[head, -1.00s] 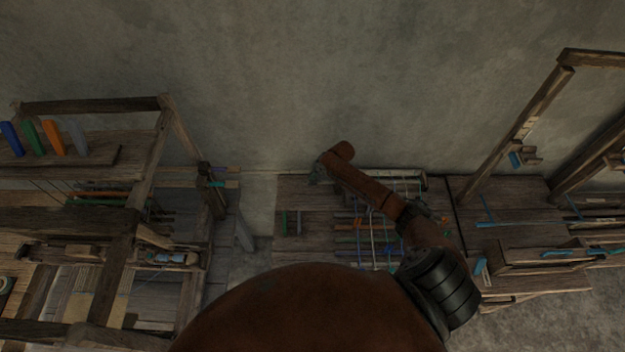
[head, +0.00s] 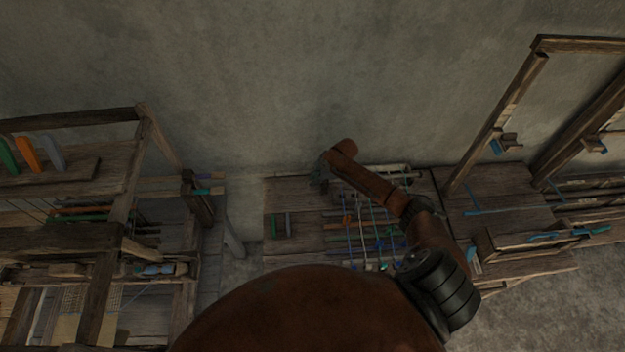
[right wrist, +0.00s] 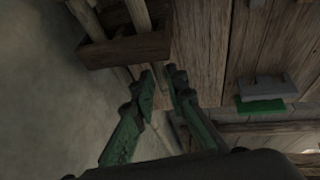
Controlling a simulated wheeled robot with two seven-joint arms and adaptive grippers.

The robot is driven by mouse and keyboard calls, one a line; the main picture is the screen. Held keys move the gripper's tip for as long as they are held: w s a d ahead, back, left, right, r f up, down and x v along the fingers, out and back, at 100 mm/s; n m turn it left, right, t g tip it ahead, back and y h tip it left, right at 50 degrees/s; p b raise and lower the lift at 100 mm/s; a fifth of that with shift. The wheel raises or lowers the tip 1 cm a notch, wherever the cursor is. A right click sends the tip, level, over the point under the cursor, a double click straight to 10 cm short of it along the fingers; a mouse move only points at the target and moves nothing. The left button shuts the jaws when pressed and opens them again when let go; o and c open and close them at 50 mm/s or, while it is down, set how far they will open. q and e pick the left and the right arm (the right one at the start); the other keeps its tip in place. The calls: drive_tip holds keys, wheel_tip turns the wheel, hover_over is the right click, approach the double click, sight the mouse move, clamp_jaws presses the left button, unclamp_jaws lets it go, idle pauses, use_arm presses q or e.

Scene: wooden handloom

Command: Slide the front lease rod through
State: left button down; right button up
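In the head view my right arm reaches over the bench, and my right gripper (head: 319,178) is above its back left part, near the wall. In the right wrist view its two green fingers (right wrist: 160,76) stand close together with a narrow gap. A pale strip, perhaps a rod, shows in this gap; I cannot tell whether it is gripped or lies behind. Pale wooden rods (right wrist: 139,14) rest in a notched wooden holder (right wrist: 125,50) just beyond the fingertips. I cannot tell which is the front lease rod. The wooden loom (head: 125,205) stands at the left. My left gripper is not in view.
The bench (head: 310,195) carries a green block (head: 278,226), a grey block (head: 289,222) and several coloured tools. A second bench (head: 500,210) with a tall wooden frame (head: 500,120) stands at the right. A floor gap separates loom and bench. The wall is behind.

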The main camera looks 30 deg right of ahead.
drive_tip(key=o, duration=0.3)
drive_tip(key=shift+s+d, duration=0.15)
drive_tip(key=shift+d, duration=0.1)
drive_tip(key=shift+o, duration=0.6)
drive_tip(key=shift+a, duration=0.15)
drive_tip(key=v, duration=1.2)
